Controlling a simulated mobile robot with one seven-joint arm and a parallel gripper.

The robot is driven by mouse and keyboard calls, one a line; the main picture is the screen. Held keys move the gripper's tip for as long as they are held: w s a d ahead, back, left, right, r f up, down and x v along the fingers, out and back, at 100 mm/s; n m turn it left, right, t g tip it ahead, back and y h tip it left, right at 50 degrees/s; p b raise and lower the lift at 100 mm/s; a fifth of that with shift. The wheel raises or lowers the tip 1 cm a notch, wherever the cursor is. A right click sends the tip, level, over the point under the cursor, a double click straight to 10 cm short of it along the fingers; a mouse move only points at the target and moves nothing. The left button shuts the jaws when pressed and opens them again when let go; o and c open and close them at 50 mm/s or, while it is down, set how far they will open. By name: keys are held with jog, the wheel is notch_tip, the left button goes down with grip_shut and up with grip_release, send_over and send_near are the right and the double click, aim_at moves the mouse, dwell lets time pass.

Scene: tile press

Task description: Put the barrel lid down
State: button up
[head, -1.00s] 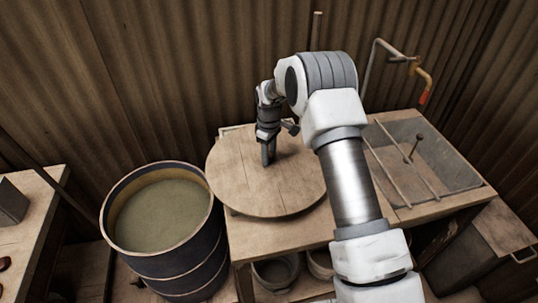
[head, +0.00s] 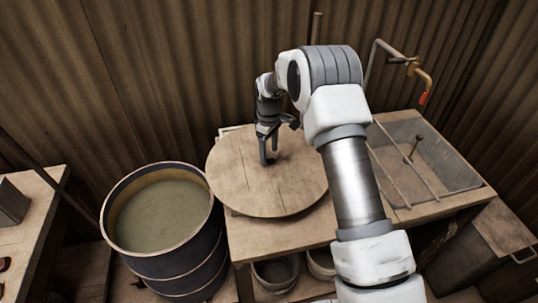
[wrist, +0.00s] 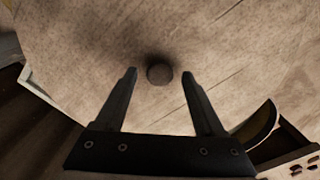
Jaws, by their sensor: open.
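The barrel lid (head: 265,185) is a round wooden disc. It lies on the wooden bench, with its left edge overhanging toward the barrel. In the wrist view the lid (wrist: 230,60) fills most of the picture, with a small round dark knob (wrist: 159,74) on it. My gripper (head: 268,160) is over the lid's middle, pointing down. In the wrist view my gripper (wrist: 158,78) is open, its fingers apart on either side of the knob and not touching it. The barrel (head: 168,262) stands open at the left, full of murky liquid.
The bench (head: 262,240) has a sunken basin (head: 425,165) with rods across it at the right. A bent pipe tap (head: 400,62) rises behind. Buckets (head: 275,272) sit under the bench. Another table (head: 30,225) stands far left. A corrugated wall closes the back.

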notch_tip(320, 180, up, 10)
jog(key=r, duration=0.1)
notch_tip(320, 180, up, 9)
jog(key=m+t, duration=0.1)
jog(key=m, duration=0.1)
send_over(269, 155)
jog(key=s+d, duration=0.3)
jog(key=s, duration=0.2)
jog(key=s+d+r+m+t, duration=0.2)
jog(key=s+d+r+m, duration=0.15)
jog(key=s+r, duration=0.5)
jog(key=s+d+m+t, duration=0.1)
jog(key=s+d+m, duration=0.2)
jog(key=s, duration=0.8)
jog(key=s+d+m+t, duration=0.1)
jog(key=s+d+m, duration=0.1)
jog(key=s, duration=0.9)
jog(key=shift+s+d+r+m+t, duration=0.25)
jog(key=shift+d+r+m+t, duration=0.05)
jog(key=shift+d+m, duration=0.15)
jog(key=shift+r+p, duration=0.6)
jog(key=shift+p, duration=0.25)
